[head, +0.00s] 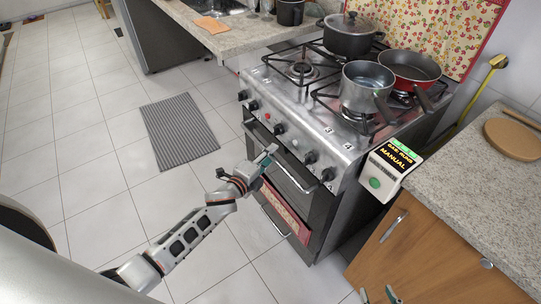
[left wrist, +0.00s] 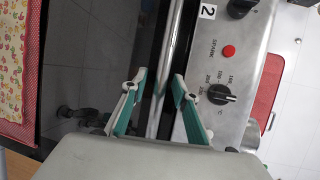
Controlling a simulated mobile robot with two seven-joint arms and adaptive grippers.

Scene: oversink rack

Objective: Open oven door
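The stainless stove (head: 300,150) stands in the middle, with its oven door (head: 290,190) below the knob panel. The door looks shut. A metal handle bar (head: 299,178) runs along the door's top edge. My left gripper (head: 270,153) is at this bar. In the left wrist view the open fingers (left wrist: 157,95) lie on either side of the bar (left wrist: 161,85), with gaps showing; I cannot tell how deep the bar sits between them. The dark door front (left wrist: 90,50) shows to the left there. My right gripper (head: 378,297) is partly visible at the bottom edge, fingers apart and empty.
A patterned cloth (head: 287,212) hangs low on the oven front. Pots and a pan (head: 412,68) stand on the burners. A wooden cabinet (head: 430,245) with a stone counter is at the right. Tiled floor (head: 90,130) with a grey mat (head: 180,132) lies left of the stove.

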